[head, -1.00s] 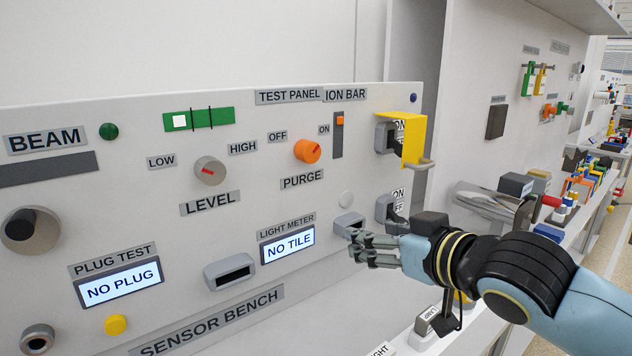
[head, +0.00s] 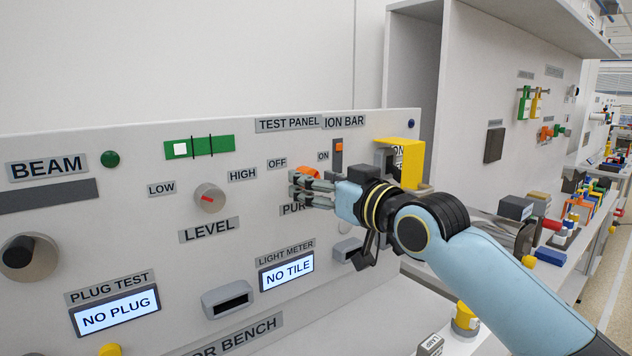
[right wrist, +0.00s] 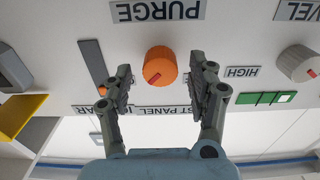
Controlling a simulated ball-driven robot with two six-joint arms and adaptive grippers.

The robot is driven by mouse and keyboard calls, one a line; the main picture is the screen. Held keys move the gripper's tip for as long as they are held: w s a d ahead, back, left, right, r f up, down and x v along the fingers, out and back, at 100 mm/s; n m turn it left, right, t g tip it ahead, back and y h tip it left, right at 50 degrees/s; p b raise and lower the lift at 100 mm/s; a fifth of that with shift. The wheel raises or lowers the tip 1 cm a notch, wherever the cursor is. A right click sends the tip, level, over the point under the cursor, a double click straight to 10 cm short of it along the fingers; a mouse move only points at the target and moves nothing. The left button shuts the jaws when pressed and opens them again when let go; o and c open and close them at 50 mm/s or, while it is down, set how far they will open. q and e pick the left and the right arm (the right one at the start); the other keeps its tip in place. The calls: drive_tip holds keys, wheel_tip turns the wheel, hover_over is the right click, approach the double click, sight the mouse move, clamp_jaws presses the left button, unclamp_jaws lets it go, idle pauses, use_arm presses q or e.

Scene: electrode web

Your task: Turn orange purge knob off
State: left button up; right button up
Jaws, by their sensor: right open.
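The orange purge knob (right wrist: 160,66) sits on the panel between my right gripper's fingers in the right wrist view, which is upside down. Its red mark points toward the picture's lower left, which is the panel's upper right, the ON side. In the head view the knob (head: 308,172) is mostly hidden behind the gripper. The OFF label (head: 277,163) is left of it and the ON label (head: 323,156) right of it. My right gripper (right wrist: 162,80) is open, one finger on each side of the knob, with visible gaps. My left gripper is not in view.
The grey level knob (head: 209,198) is to the left. The ion bar slider (head: 338,152) and a yellow guard (head: 411,160) are close on the right. The light meter display (head: 286,271) is below. The panel around the knob is mostly flat.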

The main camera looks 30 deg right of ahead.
drive_tip(key=shift+w, duration=0.25)
drive_tip(key=c, duration=1.1)
drive_tip(key=shift+c, duration=0.2)
